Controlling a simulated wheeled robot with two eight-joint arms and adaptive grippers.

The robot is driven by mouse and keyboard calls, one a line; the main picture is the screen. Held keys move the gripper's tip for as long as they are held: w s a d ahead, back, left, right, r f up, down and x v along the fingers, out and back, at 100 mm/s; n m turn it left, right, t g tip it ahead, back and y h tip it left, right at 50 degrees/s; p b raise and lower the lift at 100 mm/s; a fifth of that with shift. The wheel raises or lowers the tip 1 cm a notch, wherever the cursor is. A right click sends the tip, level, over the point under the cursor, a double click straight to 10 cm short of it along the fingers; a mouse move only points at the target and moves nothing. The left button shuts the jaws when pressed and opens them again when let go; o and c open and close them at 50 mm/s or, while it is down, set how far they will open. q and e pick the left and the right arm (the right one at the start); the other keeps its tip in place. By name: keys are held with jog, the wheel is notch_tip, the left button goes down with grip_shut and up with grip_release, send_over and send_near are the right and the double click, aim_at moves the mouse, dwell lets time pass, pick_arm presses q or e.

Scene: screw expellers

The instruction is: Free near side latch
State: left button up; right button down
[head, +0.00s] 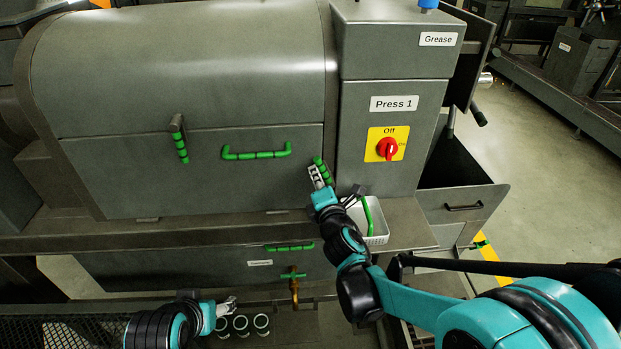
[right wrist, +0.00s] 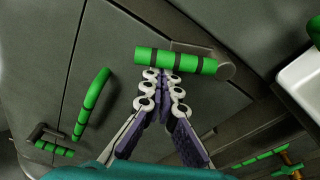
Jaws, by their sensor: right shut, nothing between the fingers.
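The press cover panel (head: 110,175) has two latches with ribbed green grips. The right latch (head: 325,172) is at my right gripper (head: 316,176); the left latch (head: 181,147) hangs down. In the right wrist view the right latch's green grip (right wrist: 190,63) lies across the fingertips of my right gripper (right wrist: 162,77), joined to a grey pivot arm at its right. The fingers are shut with nothing between them, tips at the grip's lower edge; I cannot tell if they touch. My left gripper (head: 228,307) is low in the head view, away from the latches; its finger opening is unclear.
A green cover handle (head: 256,154) sits between the latches. A white tray (head: 377,229) with a green-handled item stands right of my right gripper. A switch box (head: 388,148) stands above it. Below are a green-handled valve (head: 293,276) and several round cups (head: 241,325).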

jog(key=shift+d+r+m, duration=0.4)
jog(key=shift+d+m, duration=0.3)
jog(key=shift+m, duration=0.5)
pick_arm(q)
jog(key=shift+d+f, duration=0.1)
jog(key=shift+d, duration=0.35)
pick_arm(e)
jog(key=shift+d+r+m+t, duration=0.3)
jog(key=shift+d+m, duration=0.35)
jog(key=shift+m, duration=0.35)
pick_arm(q)
jog(key=shift+a, duration=0.1)
